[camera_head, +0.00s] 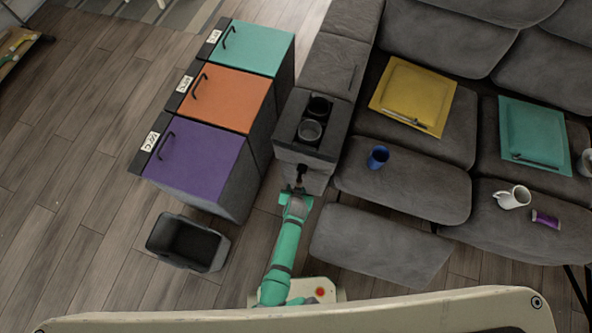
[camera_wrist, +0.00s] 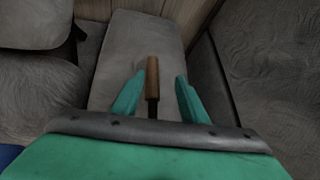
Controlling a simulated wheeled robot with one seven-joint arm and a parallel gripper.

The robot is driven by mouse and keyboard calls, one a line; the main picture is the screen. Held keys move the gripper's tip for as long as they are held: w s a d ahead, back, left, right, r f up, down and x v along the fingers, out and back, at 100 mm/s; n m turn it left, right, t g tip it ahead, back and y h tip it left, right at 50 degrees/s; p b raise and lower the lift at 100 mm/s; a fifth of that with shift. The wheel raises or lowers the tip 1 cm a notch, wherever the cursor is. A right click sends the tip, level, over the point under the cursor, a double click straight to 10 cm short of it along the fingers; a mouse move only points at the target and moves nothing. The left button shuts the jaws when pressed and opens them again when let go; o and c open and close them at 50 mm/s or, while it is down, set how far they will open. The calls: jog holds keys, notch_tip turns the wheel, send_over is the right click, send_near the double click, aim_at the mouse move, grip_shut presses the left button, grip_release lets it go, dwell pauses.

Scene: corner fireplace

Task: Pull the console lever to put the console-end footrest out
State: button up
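The console lever has a brown grip on a dark stem; it shows in the wrist view (camera_wrist: 152,78) and small on the console's front face in the head view (camera_head: 300,172). My gripper (camera_head: 297,191) is at the lever. In the wrist view its teal fingers (camera_wrist: 158,95) are apart, with the lever between them and a gap on each side. The grey console (camera_head: 325,142) has two dark cup holders on top. A grey padded panel (camera_head: 380,246) stands out low in front of the console-end seat, which looks like its footrest.
A blue cup (camera_head: 377,157) stands on the pad by the console; a white mug (camera_head: 513,197) and purple can (camera_head: 546,219) are further right. Yellow (camera_head: 400,82) and teal (camera_head: 530,125) trays lie on the seats. An open dark bin (camera_head: 188,242) and colored cabinets (camera_head: 200,160) stand left.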

jog(key=v, duration=1.1)
jog(key=shift+w, duration=0.2)
dwell(0.5)
